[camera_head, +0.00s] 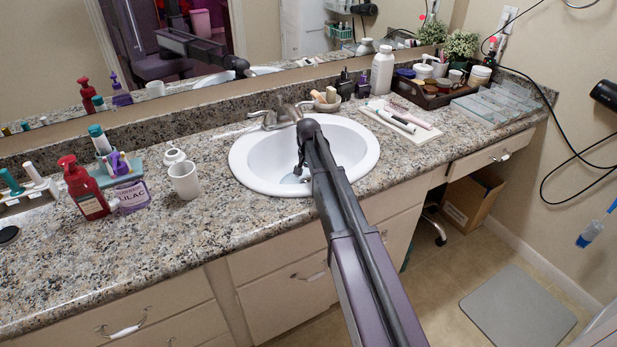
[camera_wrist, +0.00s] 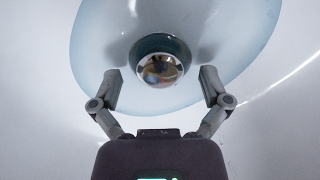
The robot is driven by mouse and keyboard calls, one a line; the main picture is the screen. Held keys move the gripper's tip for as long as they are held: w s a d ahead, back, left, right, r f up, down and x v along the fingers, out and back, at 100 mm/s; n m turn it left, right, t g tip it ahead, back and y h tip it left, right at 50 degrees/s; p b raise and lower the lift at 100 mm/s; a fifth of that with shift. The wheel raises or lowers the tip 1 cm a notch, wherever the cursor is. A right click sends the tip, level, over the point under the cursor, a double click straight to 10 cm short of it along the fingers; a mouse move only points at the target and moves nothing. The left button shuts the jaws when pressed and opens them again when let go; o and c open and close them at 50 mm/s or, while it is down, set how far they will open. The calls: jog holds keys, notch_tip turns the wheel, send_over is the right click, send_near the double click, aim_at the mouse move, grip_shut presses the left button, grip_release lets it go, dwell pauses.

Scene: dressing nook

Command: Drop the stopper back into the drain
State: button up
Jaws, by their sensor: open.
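The white oval sink (camera_head: 255,160) is set in the granite counter. In the wrist view a shiny, rounded metal stopper (camera_wrist: 160,70) overlaps the lower part of a dark drain ring (camera_wrist: 160,41). I cannot tell whether it sits in the drain or apart from it. My gripper (camera_wrist: 160,78) is open, with one finger on each side of the stopper and a visible gap on both sides. In the head view my gripper (camera_head: 300,168) points down inside the basin, and my arm hides part of the sink.
A bluish, water-like patch (camera_wrist: 105,40) surrounds the drain. The faucet (camera_head: 277,115) stands behind the basin. A white cup (camera_head: 184,180) and a red pump bottle (camera_head: 82,187) stand left.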

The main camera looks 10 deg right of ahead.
jog(key=shift+r, duration=0.15)
notch_tip(320, 180, up, 26)
jog(key=p, duration=2.6)
jog(key=shift+s, duration=0.1)
dwell(0.8)
jog(key=s+n, duration=0.5)
jog(key=s, duration=2.4)
jog(key=shift+d+n, duration=0.25)
jog(key=shift+n, duration=0.05)
